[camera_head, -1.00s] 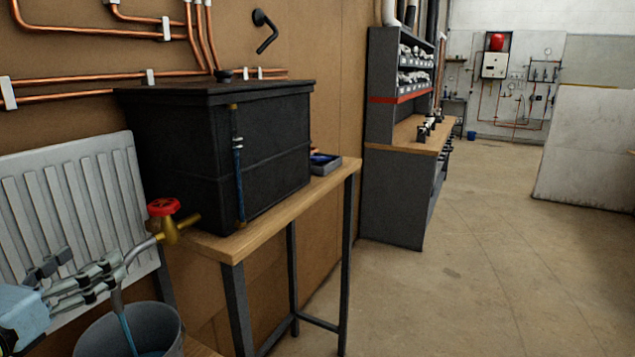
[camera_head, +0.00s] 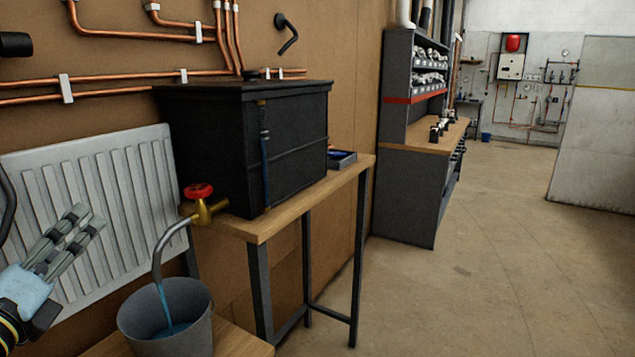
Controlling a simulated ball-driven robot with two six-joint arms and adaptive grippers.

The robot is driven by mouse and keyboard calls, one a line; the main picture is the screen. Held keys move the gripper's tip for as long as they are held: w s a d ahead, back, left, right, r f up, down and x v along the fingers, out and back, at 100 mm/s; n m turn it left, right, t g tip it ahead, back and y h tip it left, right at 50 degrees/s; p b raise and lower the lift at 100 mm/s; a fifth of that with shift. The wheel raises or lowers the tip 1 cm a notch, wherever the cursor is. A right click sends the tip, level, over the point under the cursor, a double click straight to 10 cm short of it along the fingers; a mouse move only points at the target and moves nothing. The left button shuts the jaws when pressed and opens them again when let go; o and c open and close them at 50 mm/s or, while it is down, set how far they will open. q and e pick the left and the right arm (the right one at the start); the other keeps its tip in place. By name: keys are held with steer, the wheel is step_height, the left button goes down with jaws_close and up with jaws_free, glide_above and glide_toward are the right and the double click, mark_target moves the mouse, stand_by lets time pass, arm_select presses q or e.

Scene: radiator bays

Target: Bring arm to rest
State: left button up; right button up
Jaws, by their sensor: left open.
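My left gripper (camera_head: 84,232) is at the lower left, in front of the white radiator (camera_head: 120,205). It is open and nothing shows between its fingers. It is apart from the curved spout and the red-handled brass tap (camera_head: 203,207), which lie to its right. Blue water runs from the spout into a grey bucket (camera_head: 190,299) below, and some water shows in the bucket. My right gripper is not in view.
A black tank (camera_head: 230,145) stands on a narrow wooden bench (camera_head: 270,222) with dark metal legs. A small tray (camera_head: 343,160) sits beside it. Copper pipes (camera_head: 120,85) run along the wall. A grey shelf unit (camera_head: 403,195) stands beyond. The floor (camera_head: 480,270) at right is clear.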

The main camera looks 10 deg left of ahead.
arm_select(q)
steer(key=s+f+n+g+y, duration=0.3)
steer(key=s+f+n+g, duration=0.65)
steer(key=n, duration=0.95)
steer(key=s+d+f+n+g+h, duration=0.2)
steer(key=s+d+n+g+h, duration=0.1)
steer(key=s+d, duration=0.25)
steer(key=s+d+f+n+g+h, duration=0.25)
steer(key=s+d+h, duration=0.2)
steer(key=d, duration=0.25)
step_height(320, 180, down, 39)
steer(key=s+a+g+b, duration=0.2)
steer(key=s+a+b, duration=0.1)
steer(key=b, duration=0.9)
steer(key=s+f+b, duration=0.5)
steer(key=s+f, duration=0.4)
steer(key=f, duration=0.3)
steer(key=s+f+g+b, duration=0.1)
steer(key=s+f+b, duration=0.3)
steer(key=s+f, duration=0.5)
step_height(320, 180, down, 4)
steer(key=shift+a+f+y+b, duration=0.1)
steer(key=shift+a+y+b, duration=0.2)
steer(key=shift+y+b, duration=0.15)
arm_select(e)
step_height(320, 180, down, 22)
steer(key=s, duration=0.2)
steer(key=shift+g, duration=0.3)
